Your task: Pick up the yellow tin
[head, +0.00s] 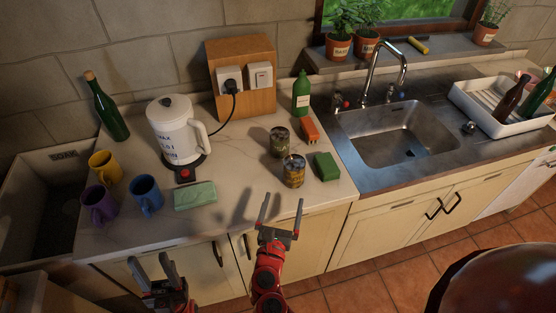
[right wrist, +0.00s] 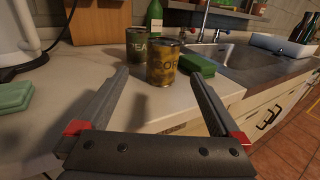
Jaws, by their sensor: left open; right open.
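The yellow tin (head: 294,171) stands upright near the front edge of the marble counter, with dark lettering on its side. In the right wrist view the yellow tin (right wrist: 163,65) appears ahead between the fingers. My right gripper (head: 283,198) is open and empty, just in front of the counter edge, short of the tin and apart from it. It also shows in the right wrist view (right wrist: 158,75). My left gripper (head: 150,262) is open and empty, low in front of the cabinets at the left.
The sink (head: 395,130) is right.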

